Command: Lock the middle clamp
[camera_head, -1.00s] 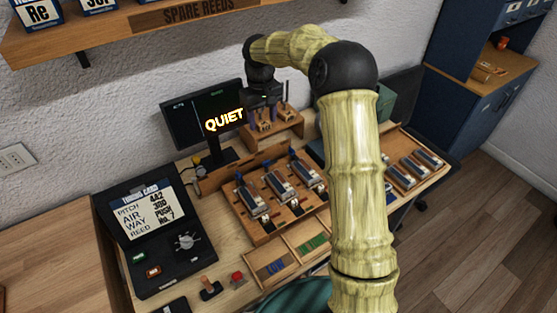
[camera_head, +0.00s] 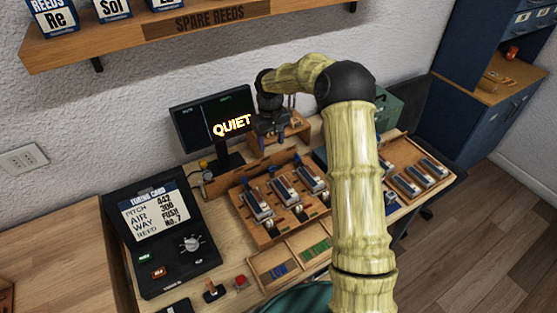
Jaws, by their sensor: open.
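A wooden clamp board (camera_head: 270,236) on the workbench carries three metal reed units in a row, each with a dark blue part at its back end. The middle clamp (camera_head: 285,191) is the central one of the row. Whether its lever is locked is too small to tell. My gripper (camera_head: 271,143) is open and points down. In the picture it is above and behind the middle clamp, in front of the small wooden rack. It appears apart from the clamp, and nothing shows between its fingers.
A monitor reading QUIET (camera_head: 213,125) stands left of my gripper. A tuning card console (camera_head: 160,235) is at the left. A tray with more metal units (camera_head: 408,180) lies right of my arm. Shallow colored-strip trays (camera_head: 290,262) are in front. A shelf (camera_head: 150,40) hangs above.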

